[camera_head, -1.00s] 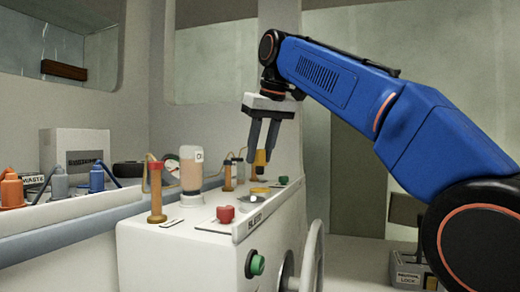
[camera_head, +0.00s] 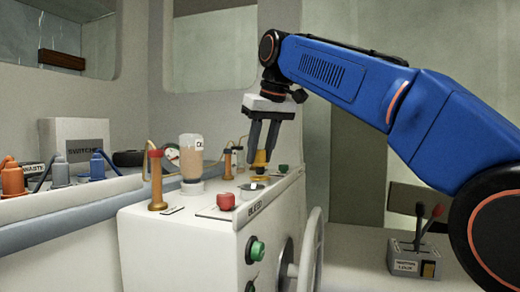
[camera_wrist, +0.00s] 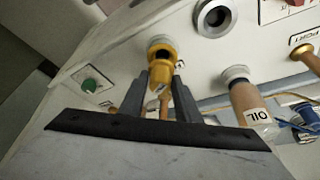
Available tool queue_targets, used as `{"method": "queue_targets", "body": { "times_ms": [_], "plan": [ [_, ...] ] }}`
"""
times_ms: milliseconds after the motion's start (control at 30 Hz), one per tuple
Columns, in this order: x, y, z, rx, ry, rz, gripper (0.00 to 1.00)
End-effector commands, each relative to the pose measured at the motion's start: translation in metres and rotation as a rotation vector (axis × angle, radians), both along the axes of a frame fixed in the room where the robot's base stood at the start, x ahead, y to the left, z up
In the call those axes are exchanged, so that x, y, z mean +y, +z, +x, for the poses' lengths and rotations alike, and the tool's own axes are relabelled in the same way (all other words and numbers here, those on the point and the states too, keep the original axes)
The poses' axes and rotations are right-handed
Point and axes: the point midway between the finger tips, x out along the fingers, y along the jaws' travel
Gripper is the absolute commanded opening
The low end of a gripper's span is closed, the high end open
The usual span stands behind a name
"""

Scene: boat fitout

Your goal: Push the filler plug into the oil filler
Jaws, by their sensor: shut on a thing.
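My gripper (camera_head: 262,150) points down over the white console, its two dark fingers shut on the yellow filler plug (camera_head: 261,158). The plug also shows between the fingers in the wrist view (camera_wrist: 157,88). Directly below it, a yellow round fitting (camera_head: 259,178) sits on the console top; it seems to be the oil filler. In the wrist view the plug lines up with this fitting (camera_wrist: 161,44), and the two overlap. I cannot tell whether the plug is touching the fitting or has entered it.
An inverted oil bottle (camera_head: 191,158) and a brass post (camera_head: 156,185) stand left of the gripper. A red knob (camera_head: 225,201) is in front. A wheel (camera_head: 312,250) and a green button (camera_head: 256,250) are on the console's sides. The wrist view shows an open grey ring (camera_wrist: 213,17).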

Motion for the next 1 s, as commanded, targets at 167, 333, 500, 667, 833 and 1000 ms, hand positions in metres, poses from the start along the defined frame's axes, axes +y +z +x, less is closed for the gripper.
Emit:
{"method": "queue_targets", "body": {
  "times_ms": [167,333,500,667,833,1000],
  "plan": [
    [0.000,-0.006,0.000,-0.001,0.000,0.001,0.07],
    [0.000,-0.012,0.000,0.001,0.000,-0.001,0.07],
    [0.000,-0.017,0.000,0.001,0.000,-0.001,0.07],
    [0.000,-0.022,0.000,0.000,0.000,0.000,0.07],
    [0.000,-0.026,0.000,0.001,0.000,-0.001,0.07],
    [0.000,-0.028,0.000,0.000,0.000,0.000,0.07]
  ]
}}
